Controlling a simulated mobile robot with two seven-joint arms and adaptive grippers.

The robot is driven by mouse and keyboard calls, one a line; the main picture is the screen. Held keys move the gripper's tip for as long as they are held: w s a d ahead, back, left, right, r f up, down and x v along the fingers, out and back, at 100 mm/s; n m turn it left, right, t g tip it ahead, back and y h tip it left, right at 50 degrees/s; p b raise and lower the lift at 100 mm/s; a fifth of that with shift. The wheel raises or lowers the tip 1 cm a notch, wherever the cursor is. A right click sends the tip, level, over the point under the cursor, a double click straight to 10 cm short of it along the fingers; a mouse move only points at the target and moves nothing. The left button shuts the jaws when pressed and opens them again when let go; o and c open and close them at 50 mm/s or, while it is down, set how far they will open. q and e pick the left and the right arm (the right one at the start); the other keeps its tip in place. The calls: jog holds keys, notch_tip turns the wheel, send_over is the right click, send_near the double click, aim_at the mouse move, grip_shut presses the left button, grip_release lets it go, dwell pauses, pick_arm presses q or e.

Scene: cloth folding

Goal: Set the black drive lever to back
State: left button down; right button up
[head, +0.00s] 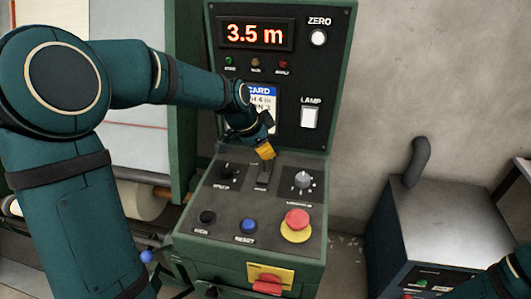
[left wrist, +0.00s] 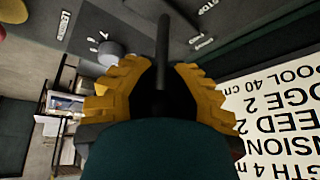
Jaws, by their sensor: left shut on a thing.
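The black drive lever (head: 262,172) stands on the sloped top of the green control console, between a small black switch and a grey dial. My left gripper (head: 265,152) comes down on it from behind, its yellow fingers around the lever's upper end. In the left wrist view the dark lever (left wrist: 163,45) runs up between the two yellow fingers of my left gripper (left wrist: 160,88), which is shut on it. The labels beside the lever are too small to read, and its exact tilt is unclear. My right gripper is out of view.
The console panel (head: 228,205) also carries a blue button (head: 248,226), a black knob (head: 207,217), a grey dial (head: 302,181) and a red emergency button (head: 297,219). A display (head: 255,33) reads 3.5 m. A card hangs behind my left wrist. A grey metal box (head: 440,220) stands right.

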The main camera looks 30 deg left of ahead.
pick_arm(q)
jog(key=s, duration=0.1)
jog(key=s+b, duration=0.1)
jog(key=s+f+b, duration=0.1)
jog(key=shift+s+d, duration=0.1)
jog(key=shift+d, duration=0.3)
jog(key=shift+s+d+f, duration=0.1)
jog(key=shift+s+d, duration=0.05)
jog(key=shift+s, duration=0.25)
jog(key=c, duration=0.9)
grip_release()
jog(key=shift+w, duration=0.1)
jog(key=shift+r, duration=0.4)
jog(key=v, duration=1.1)
jog(key=shift+s, duration=0.3)
